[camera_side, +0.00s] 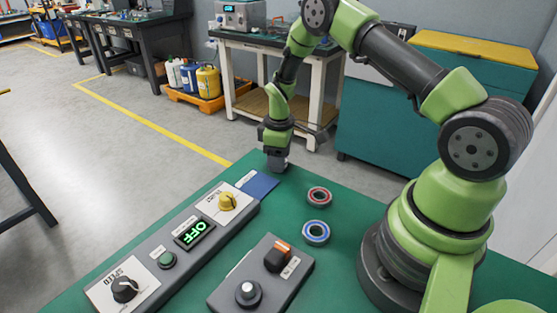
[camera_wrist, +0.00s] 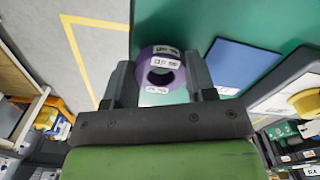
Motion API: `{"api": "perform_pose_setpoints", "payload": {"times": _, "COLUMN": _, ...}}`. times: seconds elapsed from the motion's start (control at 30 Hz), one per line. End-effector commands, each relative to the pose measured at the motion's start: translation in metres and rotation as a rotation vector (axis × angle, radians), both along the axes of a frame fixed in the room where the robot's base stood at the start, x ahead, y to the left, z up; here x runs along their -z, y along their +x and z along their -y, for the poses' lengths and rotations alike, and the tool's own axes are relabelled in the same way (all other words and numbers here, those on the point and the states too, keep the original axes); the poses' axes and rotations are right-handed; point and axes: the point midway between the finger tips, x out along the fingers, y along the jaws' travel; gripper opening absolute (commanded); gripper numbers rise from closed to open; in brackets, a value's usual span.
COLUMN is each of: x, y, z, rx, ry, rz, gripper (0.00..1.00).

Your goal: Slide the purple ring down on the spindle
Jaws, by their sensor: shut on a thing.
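The purple ring (camera_wrist: 143,68) shows in the wrist view between the two fingers of my gripper (camera_wrist: 160,64), with white labels on it and its hole open to the camera. My gripper is shut on it. In the side view my gripper (camera_side: 277,162) points down at the far edge of the green table, beside the blue pad (camera_side: 257,184). The ring cannot be made out there. The blue pad also shows in the wrist view (camera_wrist: 238,66), right of the ring. I cannot make out a spindle in either view.
A long control panel (camera_side: 215,222) with knobs and a display reading OFF runs along the left. A smaller switch box (camera_side: 262,278) stands in front.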

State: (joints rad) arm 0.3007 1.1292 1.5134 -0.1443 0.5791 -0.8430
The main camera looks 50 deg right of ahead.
Motion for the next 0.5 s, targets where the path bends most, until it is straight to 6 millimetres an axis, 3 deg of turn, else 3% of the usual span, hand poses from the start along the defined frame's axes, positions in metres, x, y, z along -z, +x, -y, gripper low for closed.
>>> {"api": "perform_pose_setpoints", "payload": {"times": 0.3, "x": -0.063, "y": 0.001, "z": 0.001, "rx": -0.001, "ry": -0.004, "rz": 0.007, "gripper": 0.21}}
{"api": "perform_pose_setpoints", "payload": {"times": 0.5, "x": -0.09, "y": 0.001, "z": -0.008, "rx": -0.022, "ry": -0.003, "rz": 0.003, "gripper": 0.21}}
